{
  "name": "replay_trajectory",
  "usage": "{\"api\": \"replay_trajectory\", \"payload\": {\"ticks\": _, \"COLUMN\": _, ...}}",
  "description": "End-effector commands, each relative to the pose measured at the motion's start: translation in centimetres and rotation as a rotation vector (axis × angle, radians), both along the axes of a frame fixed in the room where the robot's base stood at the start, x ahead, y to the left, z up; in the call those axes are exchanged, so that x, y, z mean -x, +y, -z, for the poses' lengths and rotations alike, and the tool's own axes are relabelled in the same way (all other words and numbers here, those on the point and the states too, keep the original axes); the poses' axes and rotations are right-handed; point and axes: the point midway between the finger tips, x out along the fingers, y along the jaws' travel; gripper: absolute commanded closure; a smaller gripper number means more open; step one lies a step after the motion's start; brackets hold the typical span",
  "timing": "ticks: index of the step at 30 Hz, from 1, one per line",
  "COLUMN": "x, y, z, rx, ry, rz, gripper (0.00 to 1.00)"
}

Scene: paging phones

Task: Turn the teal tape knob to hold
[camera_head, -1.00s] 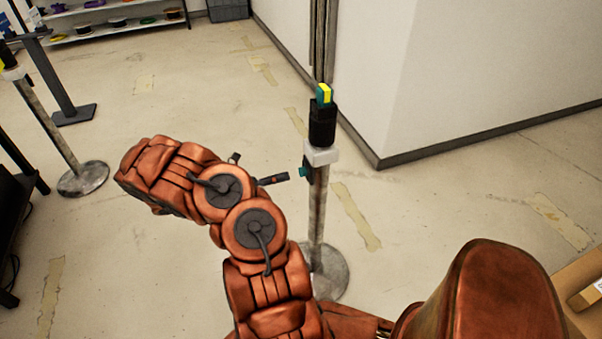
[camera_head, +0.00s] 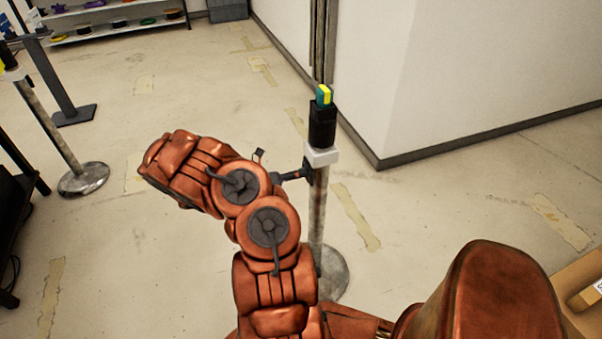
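The near stanchion post (camera_head: 318,205) stands upright on a round metal base, with a white collar (camera_head: 321,156) and a black head (camera_head: 322,125). A teal and yellow piece (camera_head: 324,96) tops the head. A small teal piece on the post's left side, just below the collar, is now hidden behind my gripper's tip. My gripper (camera_head: 291,176) reaches right from behind my arm to the post's left side, at or very near it. Contact cannot be told. Most of the gripper is hidden by my arm, so its opening does not show.
A white wall corner (camera_head: 375,90) stands behind the post. Another stanchion (camera_head: 50,125) is at the left, beside a dark stand (camera_head: 60,85). A shelf (camera_head: 110,28) with spools is at the back left. A cardboard box (camera_head: 580,295) is at the lower right. Open floor lies between.

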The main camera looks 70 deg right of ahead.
Motion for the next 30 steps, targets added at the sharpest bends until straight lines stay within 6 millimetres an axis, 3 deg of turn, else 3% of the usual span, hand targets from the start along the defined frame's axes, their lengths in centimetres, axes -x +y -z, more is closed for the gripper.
{"api": "replay_trajectory", "payload": {"ticks": 1, "x": -0.01, "y": 0.01, "z": 0.0, "rx": 0.0, "ry": 0.0, "rz": 0.0, "gripper": 0.72}}
{"api": "replay_trajectory", "payload": {"ticks": 9, "x": -0.01, "y": 0.01, "z": -0.01, "rx": 0.0, "ry": 0.0, "rz": 0.0, "gripper": 1.0}}
{"api": "replay_trajectory", "payload": {"ticks": 20, "x": -0.03, "y": -0.01, "z": 0.17, "rx": 0.033, "ry": -0.03, "rz": 0.0, "gripper": 1.0}}
{"api": "replay_trajectory", "payload": {"ticks": 30, "x": 0.0, "y": 0.02, "z": 0.55, "rx": 0.202, "ry": -0.182, "rz": 0.001, "gripper": 1.0}}
